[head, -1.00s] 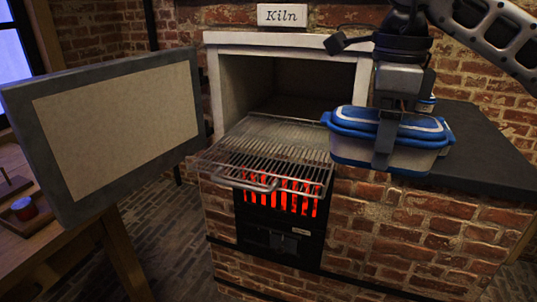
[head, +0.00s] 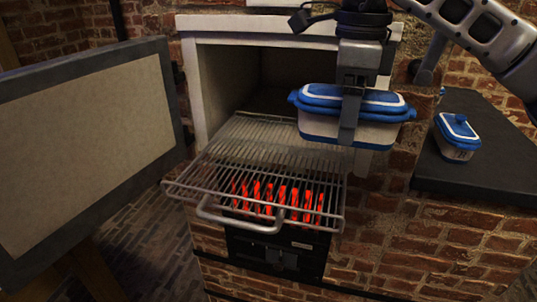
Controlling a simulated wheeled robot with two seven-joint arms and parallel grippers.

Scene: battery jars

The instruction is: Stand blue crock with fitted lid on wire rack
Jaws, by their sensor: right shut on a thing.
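The blue crock (head: 381,130) has a pale body with blue bands and a blue lid (head: 318,98) sitting on top. My right gripper (head: 348,134) comes down from above and is shut on it, one finger showing across its front. The crock hangs level, over or in front of the right side of the wire rack (head: 215,180); its height above the rack is hard to judge. The rack sticks out of the kiln mouth, with a looped handle at its front, and looks empty where visible. The crock hides part of its right side. My left gripper is not in view.
The kiln (head: 187,85) stands open, with its door (head: 90,140) swung out at left. Glowing red coals (head: 275,198) show below the rack. A smaller blue-lidded container (head: 457,138) stands on the dark counter (head: 480,175) at right.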

